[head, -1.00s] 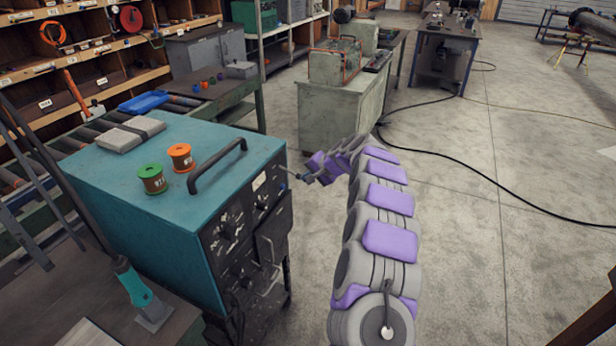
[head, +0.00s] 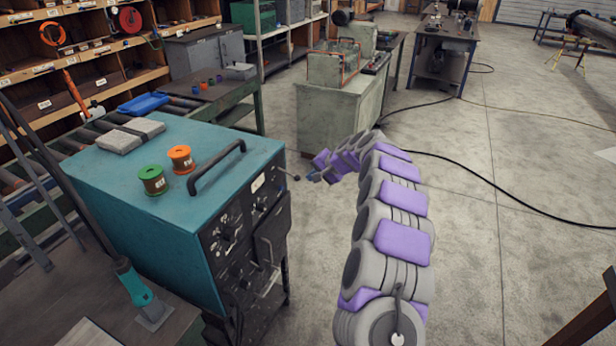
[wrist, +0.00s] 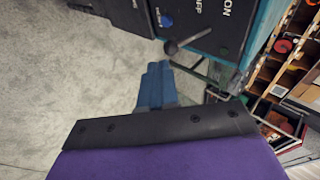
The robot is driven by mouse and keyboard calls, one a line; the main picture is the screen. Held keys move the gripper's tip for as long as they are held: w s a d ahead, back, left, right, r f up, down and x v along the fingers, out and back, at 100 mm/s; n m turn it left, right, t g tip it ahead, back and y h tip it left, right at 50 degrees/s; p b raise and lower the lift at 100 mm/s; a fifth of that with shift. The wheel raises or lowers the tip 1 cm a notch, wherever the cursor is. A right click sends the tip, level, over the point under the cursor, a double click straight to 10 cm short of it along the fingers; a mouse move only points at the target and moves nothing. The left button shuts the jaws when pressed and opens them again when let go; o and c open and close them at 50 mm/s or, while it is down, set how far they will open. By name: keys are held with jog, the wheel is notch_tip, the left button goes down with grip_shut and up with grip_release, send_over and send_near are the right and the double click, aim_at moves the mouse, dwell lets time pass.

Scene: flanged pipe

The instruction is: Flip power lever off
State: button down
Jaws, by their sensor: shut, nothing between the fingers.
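The power lever (head: 289,175) is a short dark rod with a round knob. It sticks out from the upper front panel of the teal machine (head: 215,180). In the wrist view the lever (wrist: 188,41) lies at a slant just beyond the fingers, below ON and partly cut-off OFF lettering. My gripper (head: 312,176) is just right of the knob in the head view, with a small gap seen between them. In the wrist view its blue fingers (wrist: 157,75) are together and empty, apart from the knob. The lever's pivot is too small to make out clearly.
Orange (head: 180,158) and green (head: 153,180) spools and a dark handle (head: 217,167) are on the machine's top. A grey-green cabinet (head: 340,115) stands behind my gripper. The concrete floor to the right is open, with a black cable (head: 500,192) across it.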

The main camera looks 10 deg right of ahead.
jog(key=s+d+r+p, duration=0.1)
jog(key=s+d+r, duration=0.2)
jog(key=s+d, duration=0.4)
jog(key=shift+s+d+r+p, duration=0.15)
jog(key=shift+s+d+p, duration=0.05)
jog(key=shift+d+p, duration=0.1)
jog(key=shift+a, duration=0.1)
